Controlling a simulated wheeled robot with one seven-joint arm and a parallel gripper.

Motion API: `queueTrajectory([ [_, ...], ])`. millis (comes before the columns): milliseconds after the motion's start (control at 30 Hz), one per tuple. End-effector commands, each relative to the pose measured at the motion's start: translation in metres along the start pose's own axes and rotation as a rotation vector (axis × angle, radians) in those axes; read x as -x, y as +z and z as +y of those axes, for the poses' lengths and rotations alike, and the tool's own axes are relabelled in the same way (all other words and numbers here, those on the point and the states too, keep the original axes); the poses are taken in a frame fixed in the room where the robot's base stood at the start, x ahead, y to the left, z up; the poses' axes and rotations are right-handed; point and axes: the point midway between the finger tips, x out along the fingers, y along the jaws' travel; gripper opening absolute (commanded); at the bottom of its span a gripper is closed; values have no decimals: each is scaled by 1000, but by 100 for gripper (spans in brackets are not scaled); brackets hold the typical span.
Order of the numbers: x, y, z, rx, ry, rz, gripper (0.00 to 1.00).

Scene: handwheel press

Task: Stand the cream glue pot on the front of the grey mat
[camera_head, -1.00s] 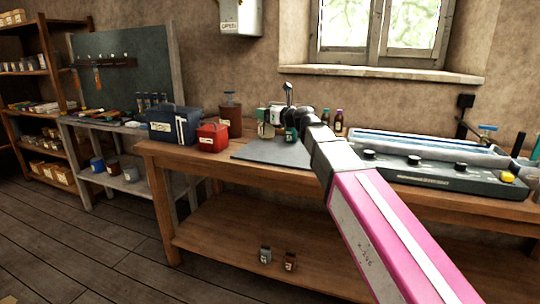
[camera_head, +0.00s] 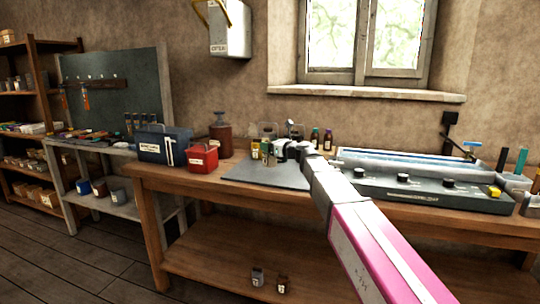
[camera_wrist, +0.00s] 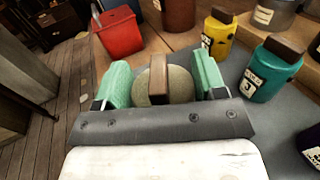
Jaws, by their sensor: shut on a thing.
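The cream glue pot (camera_wrist: 181,88), with a brown lid, sits between the green fingers of my gripper (camera_wrist: 160,74) in the wrist view. My gripper is shut on it from both sides. In the head view my gripper (camera_head: 274,151) is low over the grey mat (camera_head: 243,173), which lies on the wooden bench. The gripper hides most of the pot there. I cannot tell whether the pot's base touches the mat.
A yellow pot (camera_wrist: 217,36) and a teal pot (camera_wrist: 267,72) stand beyond and right of my gripper. A red box (camera_head: 202,158) and blue box (camera_head: 164,147) are left of the mat. A grey machine (camera_head: 420,185) stands to the right. The mat's front left looks clear.

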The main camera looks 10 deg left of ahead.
Motion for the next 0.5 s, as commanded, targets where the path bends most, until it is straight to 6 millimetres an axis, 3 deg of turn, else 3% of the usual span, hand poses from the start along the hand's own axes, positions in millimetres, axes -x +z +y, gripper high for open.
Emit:
queueTrajectory([
  [333, 0, -36, 0, -1, 0, 0, 10],
  [500, 0, -39, 0, -1, 0, -1, 10],
])
